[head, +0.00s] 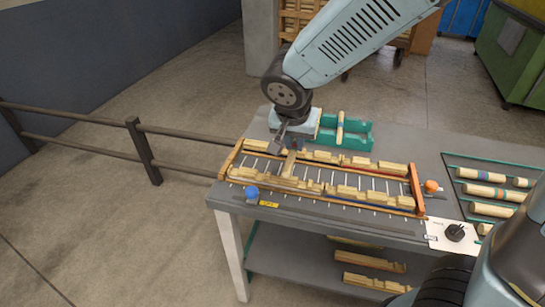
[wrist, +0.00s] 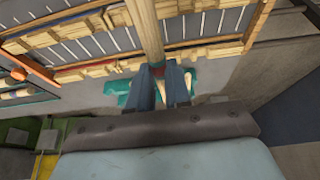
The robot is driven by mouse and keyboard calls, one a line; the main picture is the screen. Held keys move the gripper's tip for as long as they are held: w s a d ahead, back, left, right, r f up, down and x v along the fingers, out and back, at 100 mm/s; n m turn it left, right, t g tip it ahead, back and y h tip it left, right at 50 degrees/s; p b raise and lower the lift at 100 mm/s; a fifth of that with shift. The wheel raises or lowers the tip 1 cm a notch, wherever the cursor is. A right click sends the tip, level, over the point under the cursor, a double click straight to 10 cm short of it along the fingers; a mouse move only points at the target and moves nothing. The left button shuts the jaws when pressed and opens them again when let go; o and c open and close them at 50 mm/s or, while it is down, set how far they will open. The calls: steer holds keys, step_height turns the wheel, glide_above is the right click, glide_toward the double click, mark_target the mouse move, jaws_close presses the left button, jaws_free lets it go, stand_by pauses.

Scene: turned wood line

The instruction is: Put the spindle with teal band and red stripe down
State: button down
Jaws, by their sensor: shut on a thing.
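My gripper (head: 284,140) is shut on a pale wooden spindle (head: 290,163). In the wrist view the spindle (wrist: 146,32) runs from the top edge down between the fingers (wrist: 160,88). A teal band and a bit of red show on it near the fingertips. In the head view its lower end is over the near left of a slatted frame with wooden blocks (head: 345,191); I cannot tell whether it touches. Its far end is hidden by my gripper.
A teal tray (head: 358,137) with a pale spindle (head: 340,128) across it stands behind the frame. Banded spindles (head: 485,191) lie in a rack at the right. A blue knob (head: 251,193) and an orange knob (head: 431,186) sit at the frame's ends. A white plate (head: 440,238) carries a black knob.

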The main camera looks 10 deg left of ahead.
steer(key=w+a+f, duration=0.8)
steer(key=shift+a+f, duration=0.1)
steer(key=shift+f, duration=0.1)
steer(key=shift+w+a+f, duration=0.15)
steer(key=shift+f, duration=1.7)
steer(key=shift+f, duration=0.15)
steer(key=c, duration=1.1)
jaws_free()
